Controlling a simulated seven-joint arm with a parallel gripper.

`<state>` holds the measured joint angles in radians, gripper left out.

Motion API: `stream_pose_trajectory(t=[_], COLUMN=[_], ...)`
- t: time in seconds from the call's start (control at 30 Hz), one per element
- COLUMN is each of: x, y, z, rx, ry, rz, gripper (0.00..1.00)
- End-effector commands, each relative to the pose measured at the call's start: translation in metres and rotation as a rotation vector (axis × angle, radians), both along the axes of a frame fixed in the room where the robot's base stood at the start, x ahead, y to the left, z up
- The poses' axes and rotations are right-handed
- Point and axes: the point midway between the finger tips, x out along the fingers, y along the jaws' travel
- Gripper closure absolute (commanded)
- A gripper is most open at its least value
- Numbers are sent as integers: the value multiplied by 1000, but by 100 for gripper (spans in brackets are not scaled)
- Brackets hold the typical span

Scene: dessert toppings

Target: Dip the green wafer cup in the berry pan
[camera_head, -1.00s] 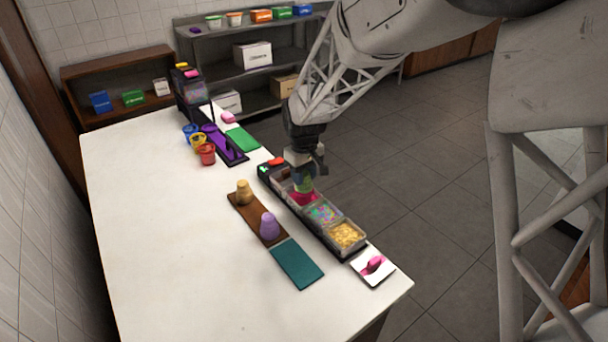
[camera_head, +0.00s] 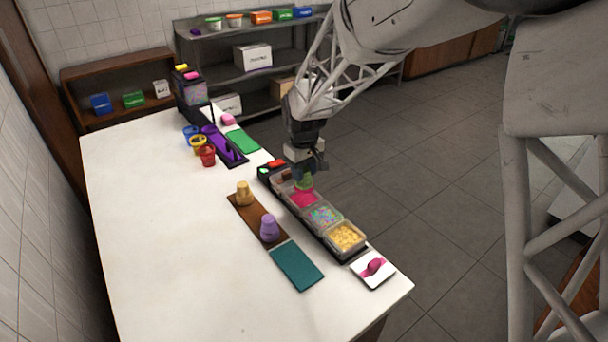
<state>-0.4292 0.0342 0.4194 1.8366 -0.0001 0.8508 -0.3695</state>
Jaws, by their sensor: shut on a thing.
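My gripper (camera_head: 306,171) is shut on the green wafer cup (camera_head: 305,181), on the right side of the white table. The cup hangs over the far part of the berry pan, which has a pinkish-red filling (camera_head: 303,199). A strip of red shows in front of the cup's lower edge. I cannot tell whether the cup touches the filling. The gripper partly hides the cup's top.
A pan of multicoloured sprinkles (camera_head: 324,216) and a pan of yellow bits (camera_head: 346,236) stand nearer in the same row. A tan cup (camera_head: 244,194) and a purple cup (camera_head: 269,228) stand on a brown board (camera_head: 244,214) to the left. The table's left part is clear.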

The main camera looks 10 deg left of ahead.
Motion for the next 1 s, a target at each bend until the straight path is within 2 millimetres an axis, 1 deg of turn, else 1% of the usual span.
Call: stream_pose_trajectory(t=[0.2,0.4,1.0], x=[0,0,-1], y=[0,0,0], z=[16,25,26], rx=[1,0,0], ry=[-1,0,0], rz=[0,0,0], gripper=[75,75,75])
